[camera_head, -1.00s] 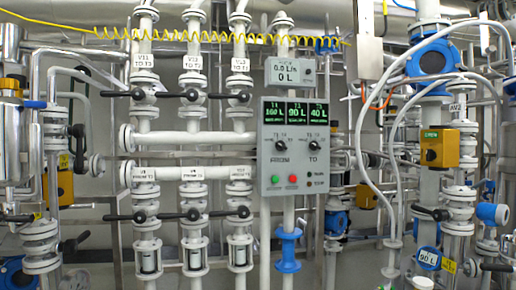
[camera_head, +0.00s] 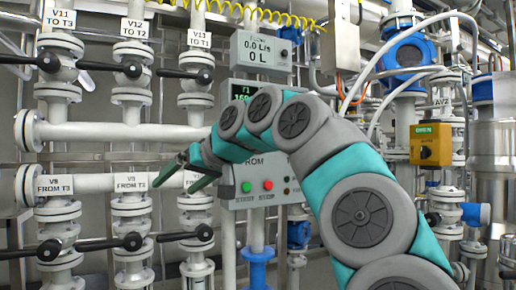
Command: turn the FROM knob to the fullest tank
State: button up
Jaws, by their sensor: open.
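White pipes with black-handled valves (camera_head: 190,75) fill the left side. A green button (camera_head: 246,187) and a red button (camera_head: 268,185) sit low on the panel. A flow meter box (camera_head: 262,52) is above it. A yellow valve box (camera_head: 431,144) stands at the right.

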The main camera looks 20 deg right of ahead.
jog(key=w+d+r+m+t+h+b, duration=0.1)
jog(key=w+d+r+m+t+h, duration=0.25)
jog(key=d, duration=0.85)
jog(key=w+d+r+m+t+h+b, duration=0.15)
jog(key=d+r+m+t, duration=0.35)
jog(key=d, duration=0.8)
jog(key=w+p, duration=0.3)
jog(key=w, duration=0.3)
jog(key=shift+w+a+r+n+g+p, duration=0.3)
jog(key=shift+w+a+n+g+p, duration=0.05)
jog(key=shift+a+n+g+p, duration=0.1)
jog(key=shift+d, duration=0.1)
jog(key=c, duration=1.4)
jog(key=shift+o, duration=0.2)
